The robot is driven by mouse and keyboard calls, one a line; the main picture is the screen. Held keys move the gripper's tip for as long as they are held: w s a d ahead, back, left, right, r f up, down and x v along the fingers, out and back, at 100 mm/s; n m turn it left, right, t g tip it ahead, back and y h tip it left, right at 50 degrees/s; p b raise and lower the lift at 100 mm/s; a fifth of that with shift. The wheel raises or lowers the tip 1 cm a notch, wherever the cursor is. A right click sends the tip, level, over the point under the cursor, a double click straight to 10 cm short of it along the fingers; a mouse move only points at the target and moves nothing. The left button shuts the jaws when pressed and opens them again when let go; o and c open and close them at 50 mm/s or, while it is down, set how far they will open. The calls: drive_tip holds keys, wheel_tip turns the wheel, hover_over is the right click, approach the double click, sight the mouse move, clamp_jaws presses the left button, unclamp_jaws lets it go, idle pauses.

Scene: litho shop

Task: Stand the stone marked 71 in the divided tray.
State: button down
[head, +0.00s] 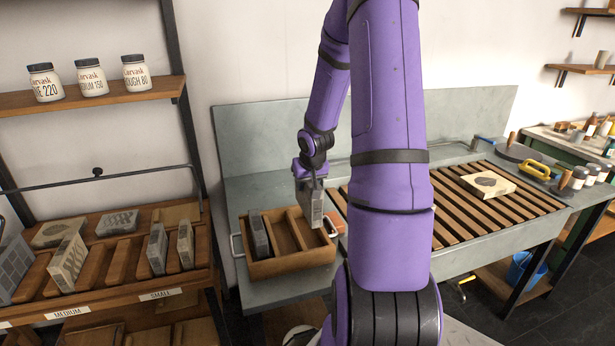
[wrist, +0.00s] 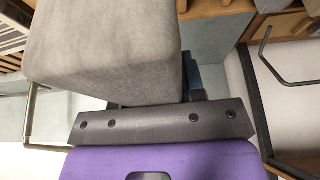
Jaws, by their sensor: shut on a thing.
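My gripper (head: 311,184) is shut on a grey stone (head: 317,209) and holds it upright over the right part of the divided tray (head: 292,264). In the wrist view the same stone (wrist: 105,50) is a large plain grey block in front of the dark gripper body (wrist: 155,124). No number can be read on it, so I cannot confirm the mark 71. The tray is a wooden box with wooden dividers and metal handles. Another grey stone (head: 259,236) stands in its left compartment. The middle of the tray looks empty. The held stone partly hides the tray's right side.
The tray sits on a grey metal bench with a slatted wooden rack (head: 497,213) to the right. A pale block (head: 488,185) lies on the slats. A wooden rack (head: 125,250) at left holds several stones. An orange-red item (head: 335,222) lies just right of the tray.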

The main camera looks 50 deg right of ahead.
drive_tip(key=shift+f, duration=4.75)
drive_tip(key=shift+f, duration=0.55)
drive_tip(key=c, duration=0.6)
unclamp_jaws()
drive_tip(key=shift+r, duration=4.45)
